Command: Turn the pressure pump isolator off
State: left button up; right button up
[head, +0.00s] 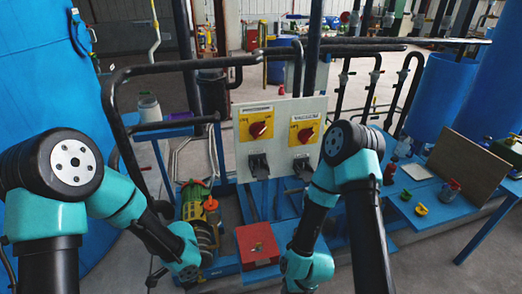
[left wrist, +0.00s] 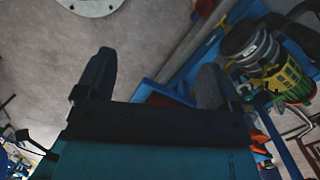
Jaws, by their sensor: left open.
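A pale control panel (head: 280,168) stands upright in the middle of the head view. It carries two red rotary isolators on yellow plates: a left isolator (head: 258,130) and a right isolator (head: 305,134). The label above the right one appears to read VACUUM; the left label is too small to read surely. Neither gripper is at the panel. My left gripper (left wrist: 155,75) is open and empty in the left wrist view, low over the floor, below and left of the panel. My right arm reaches down in front of the panel's lower right; its gripper is outside the frame.
A green and yellow pump (head: 198,205) and a red box (head: 257,245) sit below the panel. Black pipes (head: 180,66) run left of and above it. A blue bench (head: 440,205) with a board and small items is at the right. Large blue tanks (head: 45,90) flank the scene.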

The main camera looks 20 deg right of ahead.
aim_at(260, 133)
pick_arm(q)
jog(key=w+d+r+m+t+y, duration=0.1)
jog(key=w+d+r+m+t, duration=0.4)
jog(key=d+r, duration=0.35)
jog(key=w+d+r+m+t+y, duration=0.2)
jog(key=w+d+r+m+t, duration=0.3)
jog(key=d+r, duration=0.4)
jog(key=s+d+r+m+t+h, duration=0.1)
jog(key=s+d+r+t+h, duration=0.1)
jog(key=d+r+t, duration=0.2)
jog(key=s+d+r+m+t+h, duration=0.1)
jog(key=s+d+r+t+h, duration=0.1)
jog(key=d+r+t, duration=0.3)
jog(key=d+r, duration=0.4)
jog(key=r, duration=0.4)
jog(key=shift+r+m+h, duration=0.25)
jog(key=shift+m+h, duration=0.15)
jog(key=shift+w, duration=0.15)
jog(key=w, duration=1.7)
jog(key=shift+w+d, duration=0.15)
jog(key=shift+d, duration=0.1)
jog(key=c, duration=0.9)
